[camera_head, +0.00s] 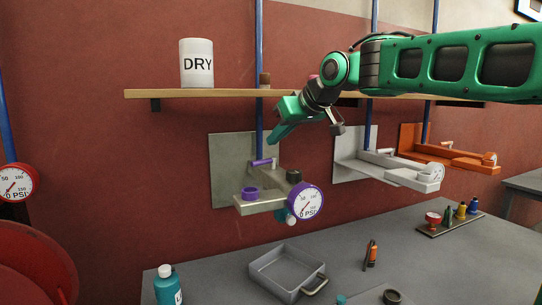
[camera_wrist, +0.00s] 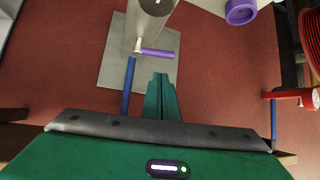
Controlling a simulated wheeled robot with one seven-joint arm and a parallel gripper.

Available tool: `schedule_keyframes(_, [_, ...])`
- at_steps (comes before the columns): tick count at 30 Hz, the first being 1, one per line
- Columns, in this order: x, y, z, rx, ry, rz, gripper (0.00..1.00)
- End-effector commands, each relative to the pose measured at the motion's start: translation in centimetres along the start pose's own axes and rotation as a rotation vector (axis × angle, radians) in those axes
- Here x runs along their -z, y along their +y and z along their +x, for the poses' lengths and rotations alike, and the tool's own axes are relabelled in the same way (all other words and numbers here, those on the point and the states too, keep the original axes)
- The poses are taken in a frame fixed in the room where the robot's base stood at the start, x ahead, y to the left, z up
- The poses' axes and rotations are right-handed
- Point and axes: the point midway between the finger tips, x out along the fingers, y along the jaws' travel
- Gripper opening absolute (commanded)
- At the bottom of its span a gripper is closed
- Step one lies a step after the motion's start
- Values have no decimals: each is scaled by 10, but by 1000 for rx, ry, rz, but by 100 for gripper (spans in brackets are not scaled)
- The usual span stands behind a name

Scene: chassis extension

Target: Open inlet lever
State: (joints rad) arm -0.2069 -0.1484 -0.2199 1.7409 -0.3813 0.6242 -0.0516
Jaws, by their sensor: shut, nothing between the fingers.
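A grey pipe assembly (camera_head: 262,203) is mounted on a metal plate (camera_head: 228,150) on the red wall. A small purple lever (camera_head: 262,162) sits near its top, beside the blue pipe (camera_head: 259,60). In the wrist view the purple lever (camera_wrist: 158,53) points right from its pale pivot, just beyond my fingertips. My green gripper (camera_head: 274,139) is shut and empty, above the lever and apart from it. Its closed fingers also show in the wrist view (camera_wrist: 160,77). The assembly carries a purple cap (camera_head: 250,193) and a purple-rimmed gauge (camera_head: 307,201).
A wooden shelf (camera_head: 210,93) with a white DRY canister (camera_head: 197,63) runs behind my arm. White (camera_head: 400,170) and orange (camera_head: 455,155) assemblies are to the right. Below, the grey table holds a tray (camera_head: 275,285), a teal bottle (camera_head: 168,285) and small items.

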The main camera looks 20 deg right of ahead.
Motion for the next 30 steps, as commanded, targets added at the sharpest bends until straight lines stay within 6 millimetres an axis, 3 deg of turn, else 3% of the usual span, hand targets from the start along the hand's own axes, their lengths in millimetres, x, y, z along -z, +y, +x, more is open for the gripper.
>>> schedule_keyframes(5, [-1,0,3,11,1,-13,0])
schedule_keyframes(21, [0,-2,84,11,0,-12,0])
schedule_keyframes(30, [0,-2,97,11,1,-12,0])
